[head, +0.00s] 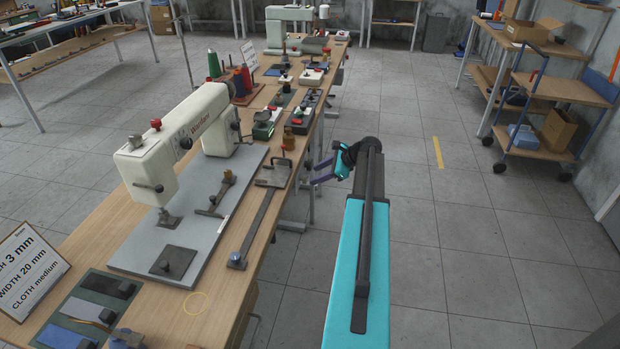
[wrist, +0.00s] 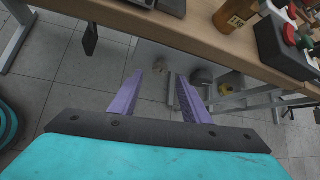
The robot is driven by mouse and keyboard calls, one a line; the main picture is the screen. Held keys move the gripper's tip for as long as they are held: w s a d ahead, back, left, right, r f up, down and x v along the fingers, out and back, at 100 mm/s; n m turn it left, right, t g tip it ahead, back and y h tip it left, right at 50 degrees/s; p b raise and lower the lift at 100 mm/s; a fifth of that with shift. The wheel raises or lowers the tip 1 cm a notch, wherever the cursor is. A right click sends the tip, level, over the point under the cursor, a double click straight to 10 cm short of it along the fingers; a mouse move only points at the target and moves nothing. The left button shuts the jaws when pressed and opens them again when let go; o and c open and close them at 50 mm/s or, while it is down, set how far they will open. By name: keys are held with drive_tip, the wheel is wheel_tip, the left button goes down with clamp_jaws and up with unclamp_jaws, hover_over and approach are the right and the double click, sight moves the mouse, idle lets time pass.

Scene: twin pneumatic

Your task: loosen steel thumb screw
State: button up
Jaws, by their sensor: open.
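A white sewing machine (head: 160,147) stands on a grey plate (head: 135,255) on the long wooden bench (head: 213,310). A guide with a brass-coloured knob (head: 228,177) sits on the plate. A long metal bar (head: 255,222) with a small grey knob (head: 237,261) at its near end lies along the plate's right edge. I cannot tell which small knob is the steel thumb screw. My gripper (head: 324,172) is open and empty, beyond the bench's right edge. In the wrist view its two purple fingers (wrist: 158,82) are apart, with floor and bench legs behind them.
A brass-coloured cylinder (wrist: 234,14) and a control box with red and green buttons (wrist: 288,38) stand near the bench edge.

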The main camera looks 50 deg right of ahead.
sight(303, 179)
drive_tip(key=shift+x, duration=2.75)
drive_tip(key=shift+c, duration=0.3)
drive_tip(key=c, duration=1)
